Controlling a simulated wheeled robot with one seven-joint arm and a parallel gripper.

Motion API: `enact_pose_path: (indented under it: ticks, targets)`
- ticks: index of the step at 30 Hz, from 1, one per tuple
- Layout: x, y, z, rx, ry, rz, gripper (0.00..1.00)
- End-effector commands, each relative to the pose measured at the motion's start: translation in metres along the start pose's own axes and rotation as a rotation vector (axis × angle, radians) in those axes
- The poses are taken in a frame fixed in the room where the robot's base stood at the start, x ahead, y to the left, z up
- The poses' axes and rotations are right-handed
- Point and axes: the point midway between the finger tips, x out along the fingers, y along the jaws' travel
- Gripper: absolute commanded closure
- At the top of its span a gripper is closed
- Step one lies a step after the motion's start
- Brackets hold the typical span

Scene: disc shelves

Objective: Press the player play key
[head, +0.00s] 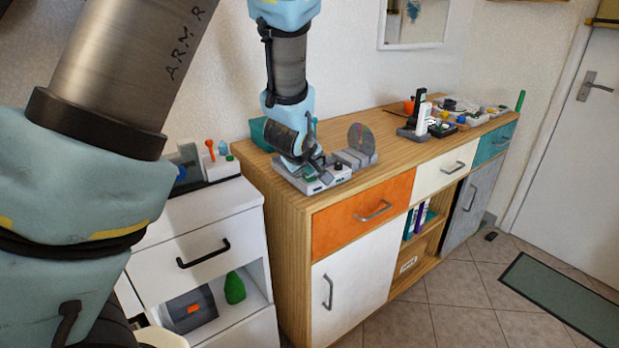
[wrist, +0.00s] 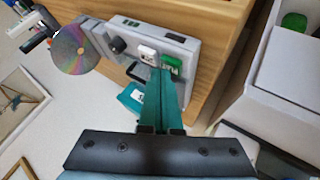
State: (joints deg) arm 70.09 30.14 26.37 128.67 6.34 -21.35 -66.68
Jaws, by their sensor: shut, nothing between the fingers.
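The player (head: 328,182) is a light grey box on the wooden sideboard's near end. In the wrist view its panel (wrist: 190,47) shows a black knob (wrist: 117,45), a white key (wrist: 147,54), a green key (wrist: 172,64) and a dark window (wrist: 184,38). The markings on the keys are too small to read surely. My gripper (wrist: 165,72) is shut and empty, its teal fingertips over the panel at the green key's edge, beside the white key. Whether they touch is unclear. In the head view my gripper (head: 312,166) is just above the player, partly hiding it.
A shiny disc (head: 360,139) stands upright in a grey rack (head: 352,159) next to the player. A teal object (head: 259,131) is behind my wrist. Several items stand at the sideboard's (head: 385,165) far end. A white cabinet (head: 205,215) stands at the left, lower.

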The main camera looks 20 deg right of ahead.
Motion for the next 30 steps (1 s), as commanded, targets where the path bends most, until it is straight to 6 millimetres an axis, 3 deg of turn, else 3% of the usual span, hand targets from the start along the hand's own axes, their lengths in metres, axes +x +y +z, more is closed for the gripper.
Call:
enact_pose_path:
  ticks: [21,30]
  targets:
    - [0.0037,-0.0027,0.0028,-0.001,0.0,0.0,1.0]
    - [-0.0045,0.0032,-0.0034,-0.001,0.0,0.0,1.0]
